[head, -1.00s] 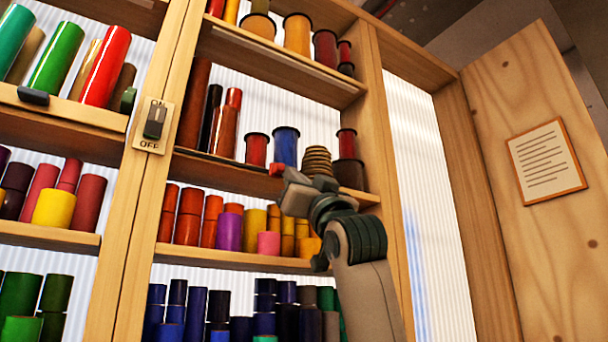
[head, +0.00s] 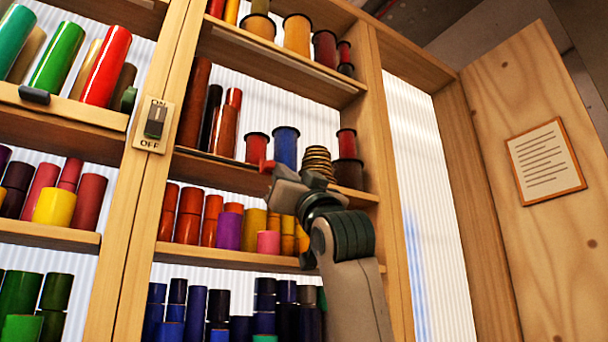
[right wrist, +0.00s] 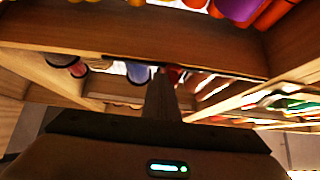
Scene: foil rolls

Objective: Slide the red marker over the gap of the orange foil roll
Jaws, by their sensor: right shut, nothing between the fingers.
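The red marker (head: 267,167) sits at the front edge of the middle shelf, below the red spool and left of the blue one. My right gripper (head: 275,180) is shut and empty, its tip at the marker's right and lower side; it seems to touch it. In the right wrist view the shut fingers (right wrist: 160,97) point up at the shelf edge, with a bit of red at their tip. An orange spool (head: 297,35) stands on the upper shelf; I cannot tell which orange roll or gap is meant. My left gripper is not in view.
On the middle shelf stand a red spool (head: 257,149), a blue spool (head: 285,147) and a gold ringed spool (head: 318,160), partly behind my wrist. Several rolls fill the shelf below. An ON/OFF switch (head: 155,123) is on the post at left. A notice (head: 546,160) hangs at right.

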